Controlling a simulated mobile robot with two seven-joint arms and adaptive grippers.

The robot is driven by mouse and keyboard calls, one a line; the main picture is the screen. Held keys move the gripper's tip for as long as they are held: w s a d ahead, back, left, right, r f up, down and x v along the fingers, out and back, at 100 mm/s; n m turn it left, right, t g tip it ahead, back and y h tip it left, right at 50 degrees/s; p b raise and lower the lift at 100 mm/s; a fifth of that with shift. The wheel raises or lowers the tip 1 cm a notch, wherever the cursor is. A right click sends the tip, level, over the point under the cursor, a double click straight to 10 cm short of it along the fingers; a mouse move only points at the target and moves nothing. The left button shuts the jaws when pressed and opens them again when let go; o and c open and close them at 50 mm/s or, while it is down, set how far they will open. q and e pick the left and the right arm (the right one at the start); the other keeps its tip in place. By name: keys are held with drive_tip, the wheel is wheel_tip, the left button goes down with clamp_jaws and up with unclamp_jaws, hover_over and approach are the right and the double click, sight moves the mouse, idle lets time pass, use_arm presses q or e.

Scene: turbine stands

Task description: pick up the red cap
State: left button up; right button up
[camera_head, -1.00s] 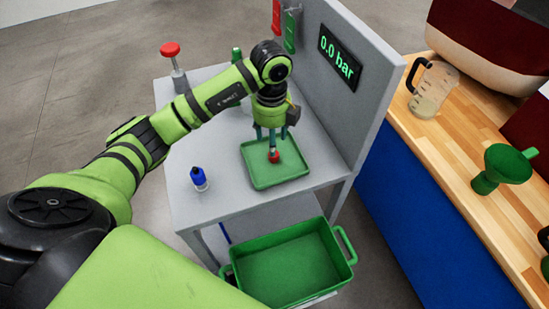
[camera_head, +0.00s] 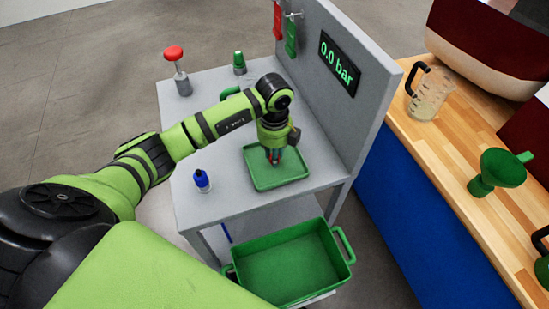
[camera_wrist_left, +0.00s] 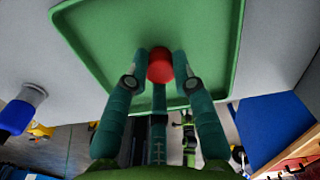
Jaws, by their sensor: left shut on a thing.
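The red cap (camera_wrist_left: 160,66) shows between the fingertips of my left gripper in the left wrist view, over the green tray (camera_wrist_left: 82,22). In the head view the cap (camera_head: 273,157) is a small red patch, mostly hidden by the fingers, above the tray (camera_head: 262,184). My left gripper (camera_head: 274,155) points down and is shut on the cap. I cannot tell whether the cap still touches the tray. My right gripper is not in view.
A blue-capped bottle (camera_head: 202,180) stands left of the tray on the grey table (camera_head: 222,208). A gauge panel (camera_head: 340,62) rises at right. A green bin (camera_head: 288,265) sits below.

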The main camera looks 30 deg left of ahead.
use_arm(q)
drive_tip(key=shift+r, duration=0.1)
drive_tip(key=shift+r, duration=0.25)
drive_tip(key=r, duration=0.1)
drive_tip(key=r+b, duration=0.1)
drive_tip(key=r, duration=0.1)
drive_tip(key=shift+s+d+r+b, duration=0.2)
drive_tip(key=shift+s+r+b, duration=0.1)
drive_tip(key=shift+b, duration=0.1)
drive_tip(key=s+d+r, duration=0.4)
drive_tip(key=s+r, duration=0.2)
drive_tip(key=s, duration=0.4)
drive_tip(key=shift+d+r, duration=0.3)
drive_tip(key=shift+r, duration=0.1)
drive_tip(key=shift+o, duration=0.4)
clamp_jaws()
